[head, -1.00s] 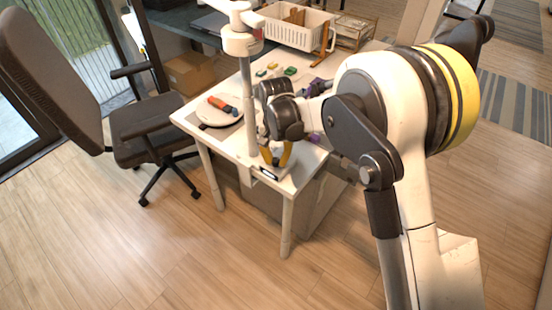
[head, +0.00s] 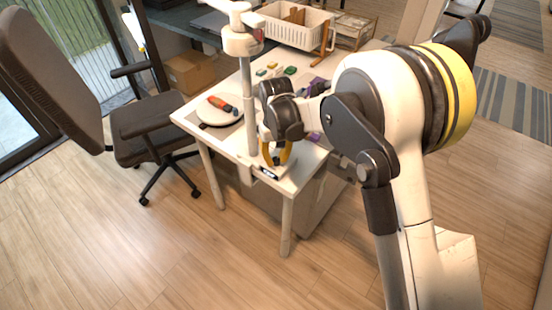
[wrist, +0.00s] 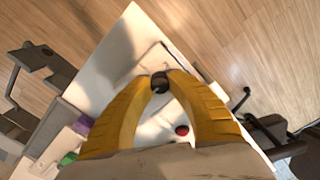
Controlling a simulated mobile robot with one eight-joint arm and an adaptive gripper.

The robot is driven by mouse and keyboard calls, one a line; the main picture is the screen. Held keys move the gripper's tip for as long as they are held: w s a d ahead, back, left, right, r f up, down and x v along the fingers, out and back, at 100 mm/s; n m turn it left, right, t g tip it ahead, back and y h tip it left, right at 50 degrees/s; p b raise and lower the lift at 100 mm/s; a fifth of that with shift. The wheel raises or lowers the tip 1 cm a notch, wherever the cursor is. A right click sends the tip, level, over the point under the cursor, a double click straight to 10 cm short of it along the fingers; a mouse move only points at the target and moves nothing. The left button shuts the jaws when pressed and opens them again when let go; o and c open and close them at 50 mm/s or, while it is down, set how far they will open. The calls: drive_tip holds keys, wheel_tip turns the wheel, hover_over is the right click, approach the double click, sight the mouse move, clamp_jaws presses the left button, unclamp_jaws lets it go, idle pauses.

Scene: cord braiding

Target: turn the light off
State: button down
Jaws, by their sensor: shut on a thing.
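My gripper (head: 270,164) has yellow fingers and points down at the front corner of the white table. In the wrist view, its fingertips (wrist: 160,79) close on a small dark round knob (wrist: 160,86). The knob sits over a pale panel (wrist: 146,58) at the table edge. The fingers hide part of the knob, and I cannot tell which way it is set. No glowing lamp can be made out for certain.
A white post (head: 250,112) stands on the table just left of my gripper. A round white plate (head: 213,116) holds a red and dark tool (head: 219,103). A white basket (head: 292,27) stands behind. An office chair (head: 150,125) is at left; the floor in front is clear.

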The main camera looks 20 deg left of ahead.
sight(276, 159)
idle(0.3)
drive_tip(key=c, duration=1.2)
unclamp_jaws()
wheel_tip(276, 159, up, 12)
drive_tip(key=shift+r, duration=0.1)
